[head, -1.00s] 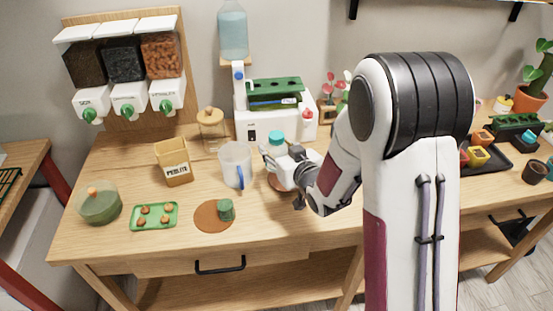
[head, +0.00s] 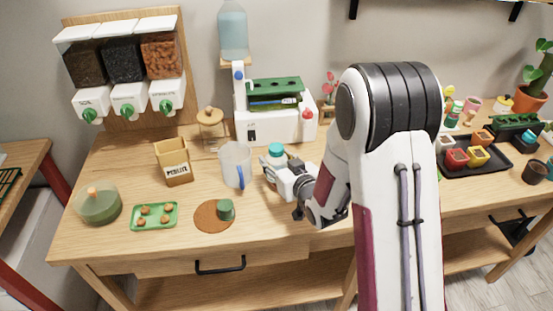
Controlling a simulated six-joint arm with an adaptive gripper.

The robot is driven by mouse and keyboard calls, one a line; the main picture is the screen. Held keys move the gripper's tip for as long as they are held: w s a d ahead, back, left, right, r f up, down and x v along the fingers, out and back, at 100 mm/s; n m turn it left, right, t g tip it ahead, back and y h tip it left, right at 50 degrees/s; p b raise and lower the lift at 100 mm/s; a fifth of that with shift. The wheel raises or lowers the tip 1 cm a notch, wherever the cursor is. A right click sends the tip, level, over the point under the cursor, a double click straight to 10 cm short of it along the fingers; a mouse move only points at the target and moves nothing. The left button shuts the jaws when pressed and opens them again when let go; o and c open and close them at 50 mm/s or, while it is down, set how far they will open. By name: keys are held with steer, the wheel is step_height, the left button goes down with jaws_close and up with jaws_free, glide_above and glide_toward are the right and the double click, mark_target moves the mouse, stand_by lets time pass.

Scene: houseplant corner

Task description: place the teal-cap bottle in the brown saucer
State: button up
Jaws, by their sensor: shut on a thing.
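The teal-cap bottle (head: 277,150) stands upright in my gripper (head: 273,164), at the middle of the table. My gripper is shut on it; the gripper hides most of the bottle's body and its base. A brown edge showed under the bottle in the earlier frame, and my gripper covers that spot now. I cannot tell whether the bottle's base touches anything.
A clear jug (head: 234,165) with a blue handle stands close left of my gripper. A flat brown round patch (head: 207,218) with a small green pot (head: 226,209) lies front left. A white machine (head: 275,127) stands behind. The table front before my gripper is clear.

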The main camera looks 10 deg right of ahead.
mark_target(280, 163)
steer(key=shift+f, duration=0.4)
steer(key=o, duration=1.2)
steer(key=shift+c, duration=0.2)
steer(key=shift+r, duration=0.1)
steer(key=shift+r, duration=0.45)
steer(key=shift+v, duration=3.8)
steer(key=shift+f, duration=0.1)
steer(key=shift+d, duration=0.1)
